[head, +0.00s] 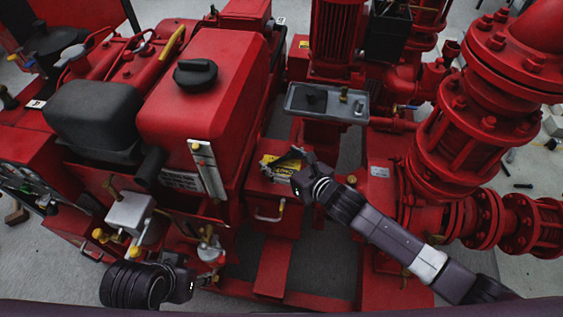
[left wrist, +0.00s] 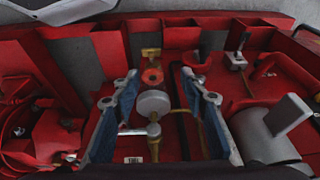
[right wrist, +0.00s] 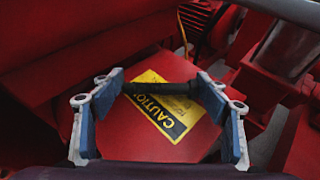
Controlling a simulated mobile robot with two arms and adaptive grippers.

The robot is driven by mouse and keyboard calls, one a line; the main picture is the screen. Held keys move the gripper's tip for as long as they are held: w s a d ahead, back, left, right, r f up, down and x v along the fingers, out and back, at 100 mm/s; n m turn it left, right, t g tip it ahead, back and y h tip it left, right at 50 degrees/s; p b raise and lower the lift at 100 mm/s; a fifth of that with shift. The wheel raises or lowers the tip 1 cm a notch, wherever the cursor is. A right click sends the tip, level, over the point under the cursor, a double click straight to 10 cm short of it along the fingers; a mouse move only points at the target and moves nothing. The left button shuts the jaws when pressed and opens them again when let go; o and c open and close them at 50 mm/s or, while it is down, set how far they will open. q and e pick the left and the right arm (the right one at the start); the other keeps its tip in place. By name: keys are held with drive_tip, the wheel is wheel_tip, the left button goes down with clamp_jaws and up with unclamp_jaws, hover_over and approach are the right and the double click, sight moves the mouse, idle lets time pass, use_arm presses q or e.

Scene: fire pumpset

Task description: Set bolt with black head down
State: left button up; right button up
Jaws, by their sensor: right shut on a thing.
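My right gripper (head: 287,163) is over a red box (head: 272,196) with a yellow caution label. In the right wrist view its fingertips (right wrist: 156,87) are shut on the ends of a dark cylindrical piece (right wrist: 160,88), which looks like the bolt with the black head. It lies crosswise between the pads, in front of the caution label (right wrist: 165,108). Which end is the head I cannot tell. My left gripper (head: 208,281) is low at the front left. In the left wrist view its fingers (left wrist: 160,95) are wide apart, with a grey round fitting (left wrist: 153,103) seen between them.
A grey tray (head: 354,111) with a black piece and small brass parts stands behind my right gripper. A red tank with a black cap (head: 196,73) rises to the left. Large red flanged pipes (head: 487,120) fill the right. Grey floor (head: 520,160) shows at the far right.

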drive_tip(key=shift+f, duration=0.2)
drive_tip(key=o, duration=1.3)
drive_tip(key=shift+f, duration=0.1)
